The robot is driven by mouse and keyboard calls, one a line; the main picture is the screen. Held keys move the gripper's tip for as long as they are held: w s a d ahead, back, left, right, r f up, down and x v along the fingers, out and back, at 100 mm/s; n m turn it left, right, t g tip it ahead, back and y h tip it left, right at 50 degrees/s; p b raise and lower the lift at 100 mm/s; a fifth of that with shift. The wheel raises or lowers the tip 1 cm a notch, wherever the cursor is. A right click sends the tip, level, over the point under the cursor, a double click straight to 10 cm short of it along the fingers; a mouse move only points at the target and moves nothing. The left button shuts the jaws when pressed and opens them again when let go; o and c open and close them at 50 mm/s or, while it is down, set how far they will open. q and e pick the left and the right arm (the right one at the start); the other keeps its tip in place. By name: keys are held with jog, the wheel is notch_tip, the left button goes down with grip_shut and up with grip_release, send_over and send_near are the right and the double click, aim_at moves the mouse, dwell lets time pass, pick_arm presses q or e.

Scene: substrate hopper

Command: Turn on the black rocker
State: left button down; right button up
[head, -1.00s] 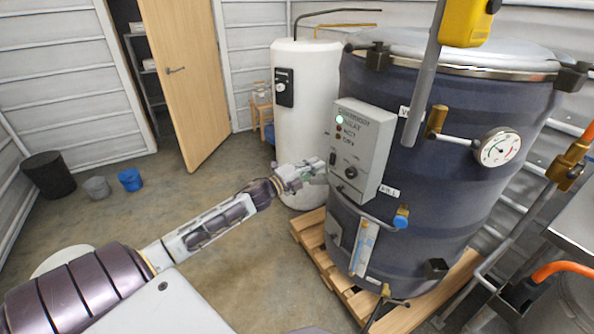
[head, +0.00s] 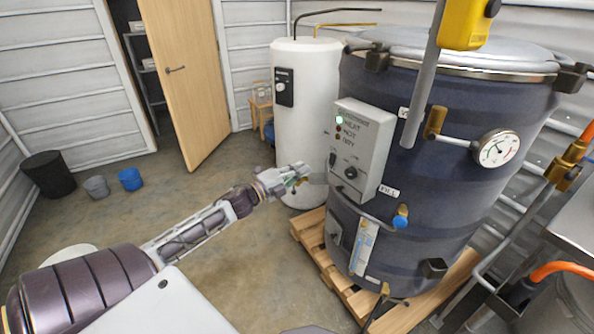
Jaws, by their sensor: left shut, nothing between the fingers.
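The black rocker (head: 333,159) is a small dark switch at the lower left of the grey control box (head: 362,148). The box is fixed to the front of the large dark hopper vessel (head: 450,150). A green lamp (head: 339,120) glows at the top of the box, and a round black knob (head: 351,172) sits right of the rocker. My left gripper (head: 304,177) is shut and empty, left of the box and a little below the rocker, apart from it. I cannot tell the rocker's position at this size. My right gripper is not in view.
A white tank (head: 300,110) stands behind my left gripper. The vessel stands on a wooden pallet (head: 310,240). A dial gauge (head: 498,149) and a blue-knobbed valve (head: 400,220) stick out from the vessel. Open floor lies at left, with a black bin (head: 50,175).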

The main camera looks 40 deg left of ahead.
pick_arm(q)
jog(key=shift+s+a+r, duration=0.1)
jog(key=shift+s+a, duration=0.1)
jog(key=shift+s, duration=0.3)
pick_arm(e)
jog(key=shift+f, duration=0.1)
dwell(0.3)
